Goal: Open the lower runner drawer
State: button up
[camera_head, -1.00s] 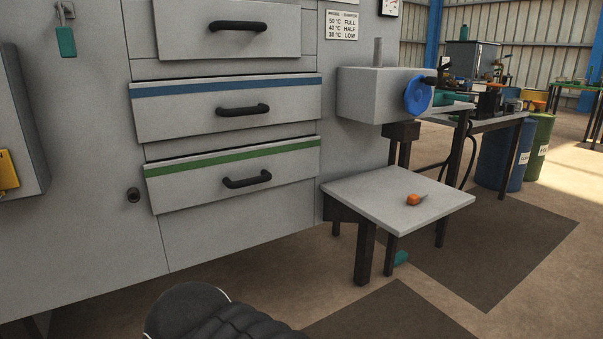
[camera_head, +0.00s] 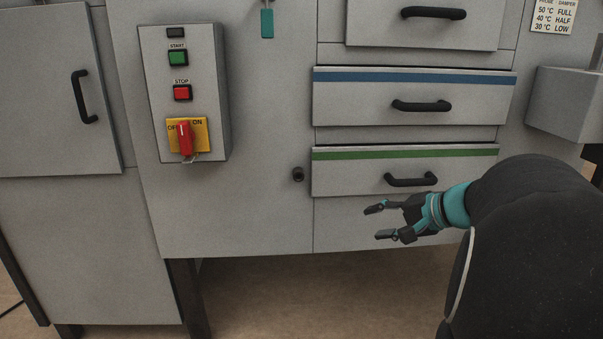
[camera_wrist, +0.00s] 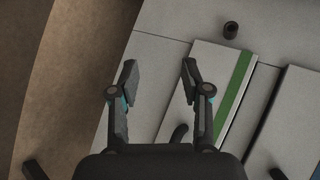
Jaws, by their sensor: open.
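The lower drawer (camera_head: 350,178) has a green stripe along its top edge and a black bar handle (camera_head: 411,180). It sits below the blue-striped drawer (camera_head: 350,103). My gripper (camera_head: 374,223) is open and empty, in front of the cabinet, just below and left of the green-striped drawer's handle. In the wrist view the open fingers (camera_wrist: 158,75) show against the cabinet face, with the green-striped drawer (camera_wrist: 194,80) behind the right finger. Its handle (camera_wrist: 180,133) is partly hidden by that finger. I cannot tell how far the fingers are from the face.
A control box (camera_head: 190,100) with start and stop buttons and a red rotary switch (camera_head: 184,138) is left of the drawers. A black round knob (camera_head: 298,174) sits left of the lower drawer. A grey box (camera_head: 570,100) juts out at the right. The floor below is open.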

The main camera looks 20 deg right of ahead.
jog(key=d+r+m+t+h, duration=0.1)
jog(key=d+r+m+t, duration=0.15)
jog(key=d, duration=0.85)
jog(key=m+t+h, duration=0.2)
jog(key=m+t, duration=0.1)
send_near(421, 184)
jog(key=p+x, duration=0.1)
jog(key=x, duration=1)
grip_shut()
